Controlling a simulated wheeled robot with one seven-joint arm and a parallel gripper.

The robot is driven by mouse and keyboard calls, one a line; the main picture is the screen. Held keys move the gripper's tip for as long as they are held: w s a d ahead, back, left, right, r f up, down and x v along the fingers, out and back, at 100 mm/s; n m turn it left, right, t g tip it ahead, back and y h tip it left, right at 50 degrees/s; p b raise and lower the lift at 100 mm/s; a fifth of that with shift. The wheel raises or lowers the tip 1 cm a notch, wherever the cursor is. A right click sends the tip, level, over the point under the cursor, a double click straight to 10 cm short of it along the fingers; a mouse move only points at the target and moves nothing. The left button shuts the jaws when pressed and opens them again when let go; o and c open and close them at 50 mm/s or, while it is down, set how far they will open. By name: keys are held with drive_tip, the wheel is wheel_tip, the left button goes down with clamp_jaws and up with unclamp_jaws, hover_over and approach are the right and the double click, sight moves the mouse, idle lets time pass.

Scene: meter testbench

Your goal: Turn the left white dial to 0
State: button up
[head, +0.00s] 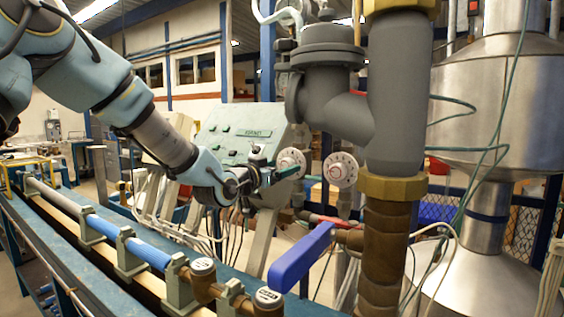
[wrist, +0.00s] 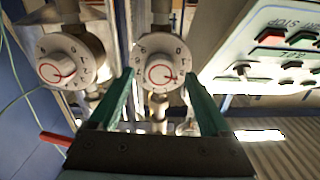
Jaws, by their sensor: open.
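The left white dial (head: 291,163) is a round white knob with a red ring and dark digits, on a grey fitting behind the big pipe. In the wrist view the left dial (wrist: 160,72) lies between the fingertips. My gripper (head: 277,170) comes in from the left, with its green fingers pointing at this dial. The gripper (wrist: 158,80) is open, with one finger to each side of the dial. I cannot tell whether the fingers touch it. The right white dial (head: 341,169) stands beside it; the wrist view shows the right dial (wrist: 64,62) on the left.
A control panel (head: 243,130) with buttons stands left of the dials; it is at right in the wrist view (wrist: 285,50). A thick grey pipe (head: 397,100) and a blue valve lever (head: 301,252) stand close on the right. Cables hang below the arm.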

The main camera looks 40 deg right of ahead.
drive_tip(key=shift+w+d, duration=0.15)
drive_tip(key=shift+d, duration=0.35)
clamp_jaws()
idle(0.4)
